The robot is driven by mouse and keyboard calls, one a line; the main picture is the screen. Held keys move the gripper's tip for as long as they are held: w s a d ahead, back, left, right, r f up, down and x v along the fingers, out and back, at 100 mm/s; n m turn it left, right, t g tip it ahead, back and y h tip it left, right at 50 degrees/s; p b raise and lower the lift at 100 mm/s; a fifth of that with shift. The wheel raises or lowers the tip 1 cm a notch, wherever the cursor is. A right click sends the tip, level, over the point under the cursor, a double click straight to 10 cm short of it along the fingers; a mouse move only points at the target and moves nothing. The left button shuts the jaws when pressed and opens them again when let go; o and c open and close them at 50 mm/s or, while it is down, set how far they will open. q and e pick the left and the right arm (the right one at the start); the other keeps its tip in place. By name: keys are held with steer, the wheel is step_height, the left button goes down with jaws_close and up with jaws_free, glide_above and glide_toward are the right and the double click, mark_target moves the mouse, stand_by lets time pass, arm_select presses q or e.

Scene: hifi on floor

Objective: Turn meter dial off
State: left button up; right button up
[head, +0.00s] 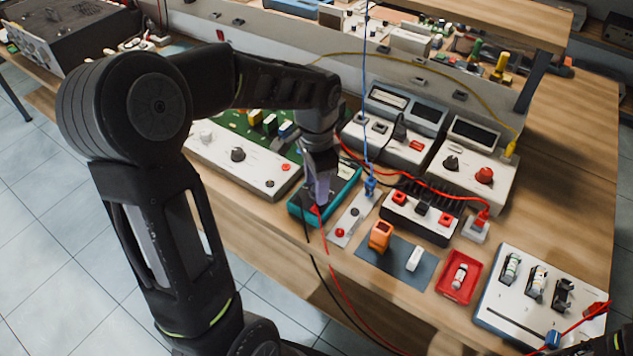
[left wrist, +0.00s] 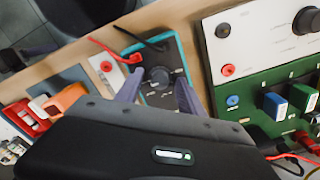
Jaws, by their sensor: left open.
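The meter (head: 345,181) is a small teal-edged instrument on the bench, mostly hidden behind my left gripper in the head view. In the left wrist view its dark face shows a round black dial (left wrist: 158,76), with red and black leads plugged in at one end. My left gripper (head: 319,197) points down over the meter. In the left wrist view its two purple-grey fingers (left wrist: 158,84) are apart, one on each side of the dial. Whether they touch the dial I cannot tell. The dial's exact setting is too small to read.
A green circuit board with a white knob panel (head: 238,170) lies left of the meter. A white strip (head: 355,215) with a blue plug stands close on its right. Power supplies (head: 468,165) stand behind. Loose red and black leads hang over the front edge.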

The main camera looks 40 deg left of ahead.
arm_select(q)
steer(key=shift+c, duration=0.6)
jaws_close()
